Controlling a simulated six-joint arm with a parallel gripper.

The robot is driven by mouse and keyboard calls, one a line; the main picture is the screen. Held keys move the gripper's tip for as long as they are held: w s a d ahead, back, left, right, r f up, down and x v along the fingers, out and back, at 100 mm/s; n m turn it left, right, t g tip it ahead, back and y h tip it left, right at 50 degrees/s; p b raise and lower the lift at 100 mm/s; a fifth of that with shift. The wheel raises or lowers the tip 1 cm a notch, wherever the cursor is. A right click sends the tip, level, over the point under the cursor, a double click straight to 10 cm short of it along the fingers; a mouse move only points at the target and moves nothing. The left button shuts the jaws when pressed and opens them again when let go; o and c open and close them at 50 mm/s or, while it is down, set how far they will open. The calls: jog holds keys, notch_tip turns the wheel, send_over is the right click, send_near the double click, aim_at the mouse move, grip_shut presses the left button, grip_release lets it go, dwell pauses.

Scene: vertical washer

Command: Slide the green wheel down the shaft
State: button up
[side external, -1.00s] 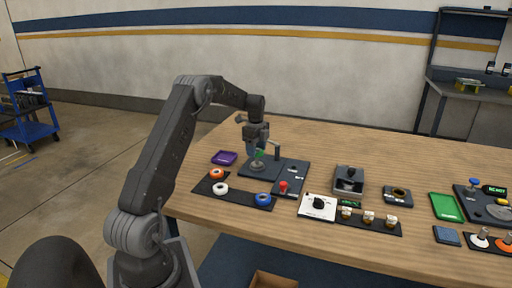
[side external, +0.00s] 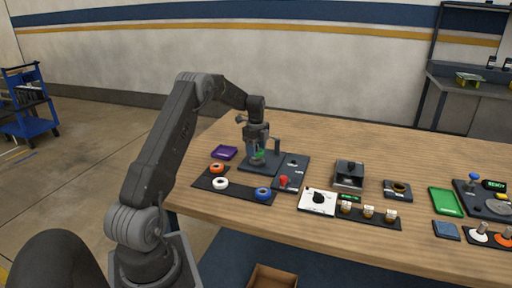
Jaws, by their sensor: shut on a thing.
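The green wheel (side external: 259,154) is small and partly hidden between the fingers of my gripper (side external: 259,158). My gripper points straight down and is shut on the wheel, over the dark base plate (side external: 247,167). The shaft is mostly hidden by the fingers and the wheel, so I cannot tell how far along it the wheel sits. A short dark post (side external: 277,147) stands on the plate just to the right of my gripper.
A purple tray (side external: 224,152) lies to the left. A red knob (side external: 283,181) and a white dial box (side external: 317,202) stand to the right.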

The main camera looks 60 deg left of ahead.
jog(key=shift+f, duration=0.75)
jog(key=o, duration=1.4)
jog(key=shift+r, duration=4.5)
